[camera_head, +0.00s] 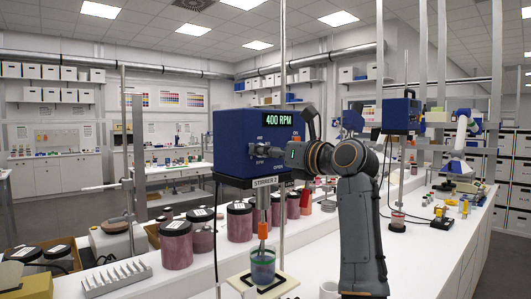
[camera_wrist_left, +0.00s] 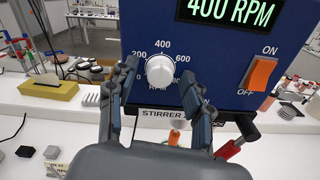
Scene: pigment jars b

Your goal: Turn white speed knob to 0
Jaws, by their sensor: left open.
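The white speed knob (camera_wrist_left: 159,71) is on the blue front panel of the stirrer box (camera_wrist_left: 222,60). Its scale shows 200, 400 and 600 around it, with the lower marks partly hidden by my fingers. The display (camera_wrist_left: 231,11) reads 400 RPM. My left gripper (camera_wrist_left: 160,82) is open, with one finger on each side of the knob; I cannot tell whether they touch it. In the head view, the left gripper (camera_head: 259,150) is at the front of the blue stirrer box (camera_head: 230,128), and the knob is hidden there. My right gripper is not in view.
An orange ON/OFF switch (camera_wrist_left: 263,73) sits right of the knob. A STIRRER 2 label (camera_head: 266,182) is below the box. A glass beaker (camera_head: 262,267) stands under the stirrer. Several dark-lidded pigment jars (camera_head: 176,245) stand left on the white bench.

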